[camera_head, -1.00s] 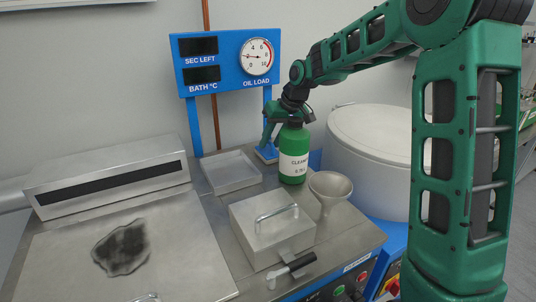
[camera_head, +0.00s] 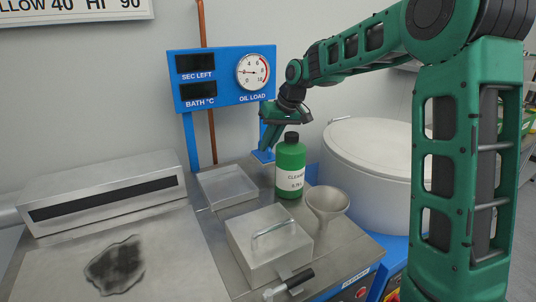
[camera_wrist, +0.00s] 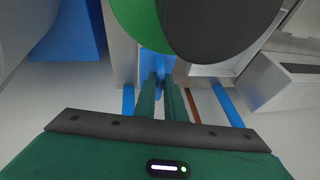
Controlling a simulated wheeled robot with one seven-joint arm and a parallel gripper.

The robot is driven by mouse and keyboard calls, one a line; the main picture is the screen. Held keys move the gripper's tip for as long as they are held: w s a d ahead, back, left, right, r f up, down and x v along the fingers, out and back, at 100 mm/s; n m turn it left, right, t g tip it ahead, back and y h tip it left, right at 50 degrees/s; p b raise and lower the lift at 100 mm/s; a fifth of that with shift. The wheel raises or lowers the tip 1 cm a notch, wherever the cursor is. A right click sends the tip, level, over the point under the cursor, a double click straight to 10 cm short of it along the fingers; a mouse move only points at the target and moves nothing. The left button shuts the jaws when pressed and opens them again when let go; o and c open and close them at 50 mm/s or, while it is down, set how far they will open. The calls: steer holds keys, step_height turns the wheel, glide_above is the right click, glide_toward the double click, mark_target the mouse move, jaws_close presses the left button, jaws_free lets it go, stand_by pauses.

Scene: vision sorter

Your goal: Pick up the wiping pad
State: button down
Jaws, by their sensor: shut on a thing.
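My gripper (camera_head: 265,146) is at the back of the steel worktop, behind and left of the green cleaner bottle (camera_head: 290,168). Its fingers point down. In the wrist view my gripper (camera_wrist: 159,78) has its fingers close together on a blue piece, which I take to be the wiping pad (camera_wrist: 157,63). The blue pad (camera_head: 262,156) also shows below the fingertips in the head view, partly hidden by the bottle. I cannot tell whether it touches the worktop. The bottle, with its dark cap, looms close to the fingers in the wrist view (camera_wrist: 140,22).
A steel funnel (camera_head: 327,203) and a lidded steel box (camera_head: 268,240) stand in front of the bottle. A shallow tray (camera_head: 227,187) lies left of the gripper. The blue gauge panel (camera_head: 222,78) rises behind. A dark stain (camera_head: 115,266) marks the left steel plate.

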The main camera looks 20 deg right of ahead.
steer(key=s+a+r, duration=0.2)
steer(key=a+r, duration=0.5)
steer(key=a, duration=0.4)
steer(key=shift+a, duration=0.25)
steer(key=shift+s+a, duration=0.1)
